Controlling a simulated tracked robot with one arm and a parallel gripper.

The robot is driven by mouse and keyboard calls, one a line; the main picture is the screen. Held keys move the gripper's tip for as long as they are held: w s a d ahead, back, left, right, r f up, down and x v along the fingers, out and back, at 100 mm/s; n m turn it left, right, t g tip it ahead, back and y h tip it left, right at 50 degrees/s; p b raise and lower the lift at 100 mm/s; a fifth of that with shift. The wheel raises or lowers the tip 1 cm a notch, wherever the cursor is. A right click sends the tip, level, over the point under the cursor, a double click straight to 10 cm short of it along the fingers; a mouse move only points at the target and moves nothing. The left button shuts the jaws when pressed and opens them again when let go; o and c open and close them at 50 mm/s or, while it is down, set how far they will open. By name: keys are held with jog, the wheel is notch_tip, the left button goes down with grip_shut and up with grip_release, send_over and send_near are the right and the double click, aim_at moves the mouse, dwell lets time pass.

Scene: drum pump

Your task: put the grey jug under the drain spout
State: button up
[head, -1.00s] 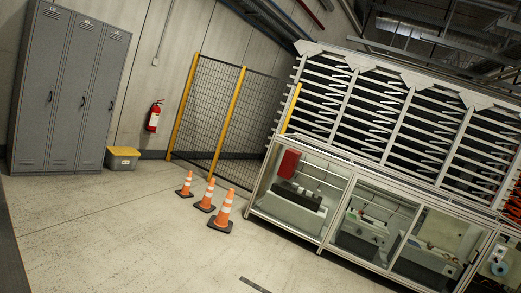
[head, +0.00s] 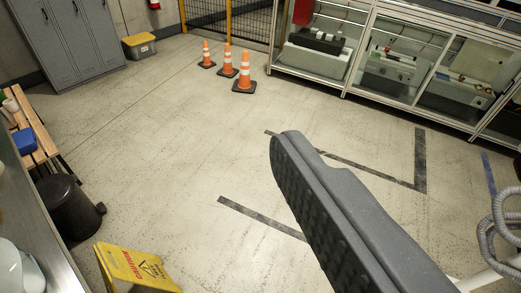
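I see no grey jug that I can make out and no drain spout in the head view. A pale rounded vessel (head: 22,268) on the counter at the lower left is cut off by the frame edge, and I cannot tell what it is.
A yellow caution sign (head: 136,268), a black bin (head: 70,208) and a wooden bench (head: 35,132) stand at left. Orange cones (head: 244,72) stand near the glazed cabinets (head: 385,55). Grey corrugated hose (head: 497,232) is at right. The middle floor is clear, with dark tape lines.

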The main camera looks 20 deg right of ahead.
jog(key=w+a+f+n+g+y, duration=0.1)
jog(key=w+a+f, duration=0.25)
jog(key=a, duration=0.25)
jog(key=w+a+f+n+g+y+p, duration=0.1)
jog(key=w+a+f+g+y, duration=0.1)
jog(key=a+f, duration=0.25)
jog(key=w+a+f+n+g+y, duration=0.1)
jog(key=w+a+f+n, duration=0.15)
jog(key=a, duration=0.35)
jog(key=a+f+n+g+y+p, duration=0.1)
jog(key=a+f+g, duration=0.1)
jog(key=a+f, duration=0.55)
jog(key=a+f+n+g, duration=0.2)
jog(key=a+f, duration=0.3)
jog(key=a, duration=0.5)
jog(key=p+x, duration=0.4)
jog(key=x, duration=0.9)
jog(key=shift+s+f, duration=0.2)
jog(key=shift+f, duration=0.05)
jog(key=shift+m, duration=0.25)
jog(key=shift+c, duration=0.3)
jog(key=c, duration=1.4)
jog(key=shift+c, duration=0.2)
